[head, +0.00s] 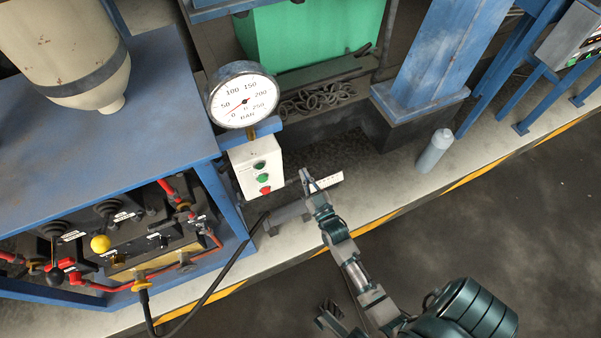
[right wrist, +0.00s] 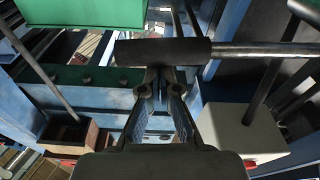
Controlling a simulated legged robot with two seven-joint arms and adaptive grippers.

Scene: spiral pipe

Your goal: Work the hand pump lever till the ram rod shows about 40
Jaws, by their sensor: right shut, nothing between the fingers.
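My right gripper (head: 305,178) is shut and empty beside a white scale plate (head: 326,182) with small dark marks; its figures are too small to read. In the right wrist view the fingertips (right wrist: 158,82) meet just below a dark cylindrical grip on a grey metal rod, which looks like the pump lever (right wrist: 165,52). The fingers are not around it; I cannot tell whether they touch. In the head view I cannot make out the lever or the ram rod clearly.
A round pressure gauge (head: 243,101) has its red needle near the low end. Below it is a white button box (head: 255,168). A blue bench (head: 130,125) with valves and hoses stands left. A grey bottle (head: 435,151) stands right. The floor (head: 500,230) at lower right is clear.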

